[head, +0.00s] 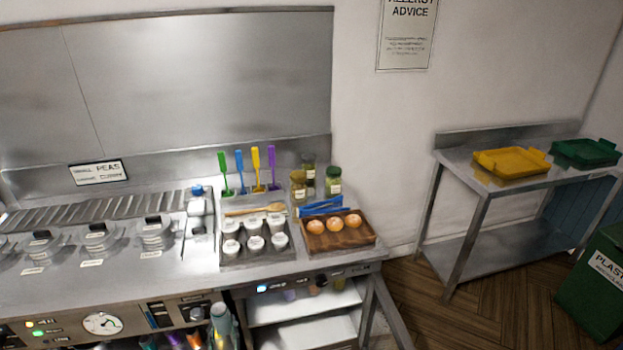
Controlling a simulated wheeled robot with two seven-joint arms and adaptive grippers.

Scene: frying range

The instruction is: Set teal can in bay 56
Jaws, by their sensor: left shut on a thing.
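My left gripper (214,338) is only partly in view at the bottom edge, in front of the range's control panel. It is shut on a pale teal, tilted, roughly cylindrical thing (221,321), which appears to be the teal can. Its lower part and most of the gripper are cut off or hard to make out. No bay number 56 can be read in this view. My right gripper is not in view.
The steel counter (188,279) holds lidded pots, a tray of white tubs (255,240) and a wooden egg tray (338,235). Below are open shelves (303,304). At right, a steel table (455,165) carries yellow (511,163) and green trays (586,152). A green bin (590,290) stands on the floor.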

